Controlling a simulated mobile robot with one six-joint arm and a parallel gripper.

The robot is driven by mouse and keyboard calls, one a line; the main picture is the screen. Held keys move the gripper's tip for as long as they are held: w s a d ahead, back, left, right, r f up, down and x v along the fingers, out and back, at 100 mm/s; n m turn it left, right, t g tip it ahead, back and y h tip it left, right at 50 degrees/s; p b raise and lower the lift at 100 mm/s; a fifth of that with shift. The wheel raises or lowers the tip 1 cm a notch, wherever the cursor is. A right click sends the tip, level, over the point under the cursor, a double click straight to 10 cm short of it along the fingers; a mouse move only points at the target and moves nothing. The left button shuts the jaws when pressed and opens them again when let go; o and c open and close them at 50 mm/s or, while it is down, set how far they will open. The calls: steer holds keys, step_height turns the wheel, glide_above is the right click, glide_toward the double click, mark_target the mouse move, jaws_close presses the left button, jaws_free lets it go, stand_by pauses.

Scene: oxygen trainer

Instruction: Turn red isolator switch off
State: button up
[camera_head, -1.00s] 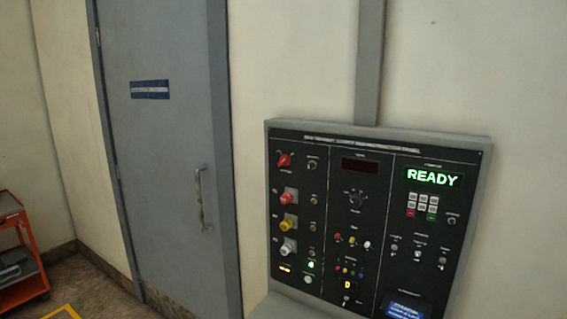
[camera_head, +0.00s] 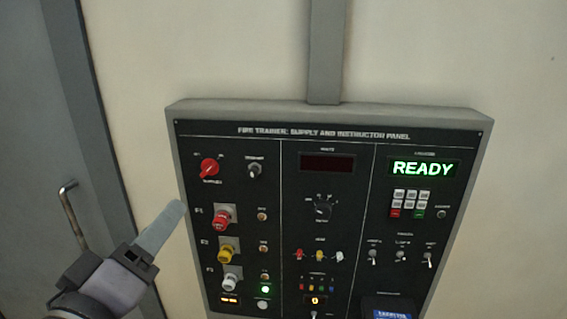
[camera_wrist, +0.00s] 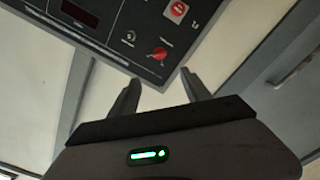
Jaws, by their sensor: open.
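The red isolator switch (camera_head: 209,168) is a round red rotary knob at the upper left of the black panel face (camera_head: 270,215). In the wrist view the red switch (camera_wrist: 159,54) shows near a panel corner, beyond the gap between my fingers. My gripper (camera_head: 165,225) is in front of the panel's left edge in the head view, below and left of the switch. In the wrist view my gripper (camera_wrist: 160,88) has its two fingers apart with nothing between them. It does not appear to touch the switch.
Red (camera_head: 221,217), yellow (camera_head: 228,250) and white (camera_head: 232,279) knobs sit below the switch. A green READY display (camera_head: 422,168) is lit. A grey door (camera_head: 45,130) stands left of the panel.

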mark_target(206, 172)
steer(key=w+p, duration=0.1)
steer(key=w, duration=0.4)
steer(key=w+d+p, duration=0.1)
steer(key=w+p, duration=0.1)
steer(key=w, duration=0.3)
steer(key=w+p, duration=0.2)
steer(key=w, duration=0.3)
steer(key=shift+w+d, duration=0.1)
steer(key=shift+d, duration=0.1)
steer(key=shift+w+f, duration=0.1)
steer(key=shift+w, duration=0.35)
jaws_close()
